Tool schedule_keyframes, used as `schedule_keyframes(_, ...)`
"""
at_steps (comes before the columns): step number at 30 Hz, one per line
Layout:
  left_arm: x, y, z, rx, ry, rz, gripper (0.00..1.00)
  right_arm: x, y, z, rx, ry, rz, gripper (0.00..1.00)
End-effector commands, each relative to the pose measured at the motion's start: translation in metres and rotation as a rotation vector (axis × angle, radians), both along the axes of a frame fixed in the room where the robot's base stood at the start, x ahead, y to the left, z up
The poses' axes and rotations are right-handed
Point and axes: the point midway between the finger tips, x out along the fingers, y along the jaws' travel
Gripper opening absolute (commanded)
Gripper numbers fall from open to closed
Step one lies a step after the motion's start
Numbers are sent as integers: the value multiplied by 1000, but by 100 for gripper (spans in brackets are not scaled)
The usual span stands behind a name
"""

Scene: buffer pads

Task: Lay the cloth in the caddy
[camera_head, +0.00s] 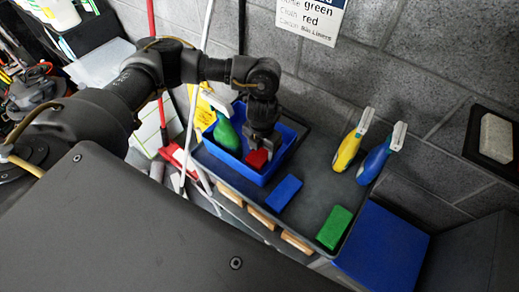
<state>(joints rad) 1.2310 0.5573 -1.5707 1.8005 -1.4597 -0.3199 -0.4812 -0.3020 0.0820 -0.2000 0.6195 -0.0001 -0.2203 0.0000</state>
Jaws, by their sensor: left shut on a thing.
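The blue caddy (232,171) is an open tray at the back left of the grey table. My left gripper (260,151) reaches down into it from above and is shut on a red folded cloth (256,160). The red cloth is inside the caddy's outline, near its middle. I cannot tell if it touches the caddy floor. A blue cloth (283,193) and a green cloth (334,228) lie flat on the table to the right of the caddy. My right gripper is not in view.
A green spray bottle (227,135) is in the caddy's left part. Yellow (348,150) and blue (374,163) spray bottles stand by the wall at the table's back right. The table top (315,190) is clear between them and the cloths. A blue box (385,250) stands right of the table.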

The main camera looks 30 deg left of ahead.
Motion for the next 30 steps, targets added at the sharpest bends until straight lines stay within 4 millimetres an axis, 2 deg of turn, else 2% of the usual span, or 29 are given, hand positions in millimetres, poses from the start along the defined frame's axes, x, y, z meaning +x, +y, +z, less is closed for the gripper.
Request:
schedule_keyframes(3,11,10,-19,-1,1,5,32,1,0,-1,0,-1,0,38)
schedule_keyframes(7,18,14,-28,-2,-3,1,32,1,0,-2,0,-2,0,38)
schedule_keyframes(13,20,16,-32,-2,-3,-2,32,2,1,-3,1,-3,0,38)
schedule_keyframes(22,22,19,-64,-3,0,-1,32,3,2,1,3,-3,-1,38)
schedule_keyframes(30,23,19,-66,-2,-3,-3,32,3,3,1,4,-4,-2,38)
